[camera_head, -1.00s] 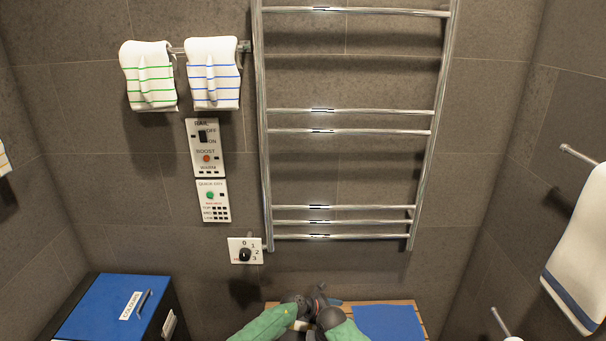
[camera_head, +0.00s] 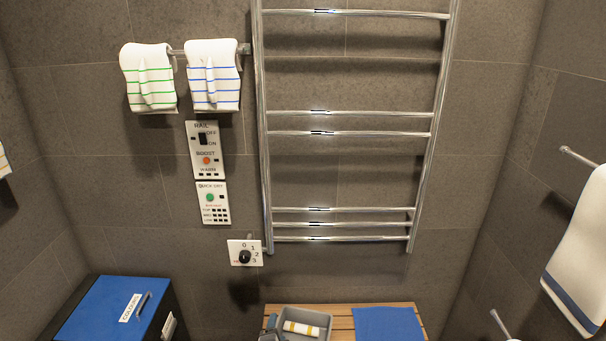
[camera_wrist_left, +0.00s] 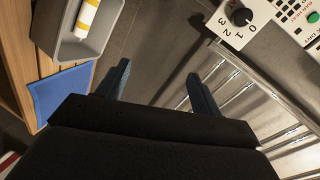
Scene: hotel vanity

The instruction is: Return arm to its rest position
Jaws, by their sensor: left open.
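My left gripper (camera_head: 270,328) shows only as a small dark blue-grey part at the bottom edge of the head view, beside a grey bin. In the left wrist view its two fingers (camera_wrist_left: 158,70) are spread apart with nothing between them. The rest of my left arm is out of the head view. My right gripper is not in view.
The grey bin (camera_head: 318,318) holds a white-and-yellow roll (camera_head: 301,328) and stands on a slatted wooden bench (camera_head: 341,322) beside a blue mat (camera_head: 389,323). A blue-lidded box (camera_head: 103,304) is at left. A chrome towel rail (camera_head: 432,150) and control panels (camera_head: 207,150) are on the wall.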

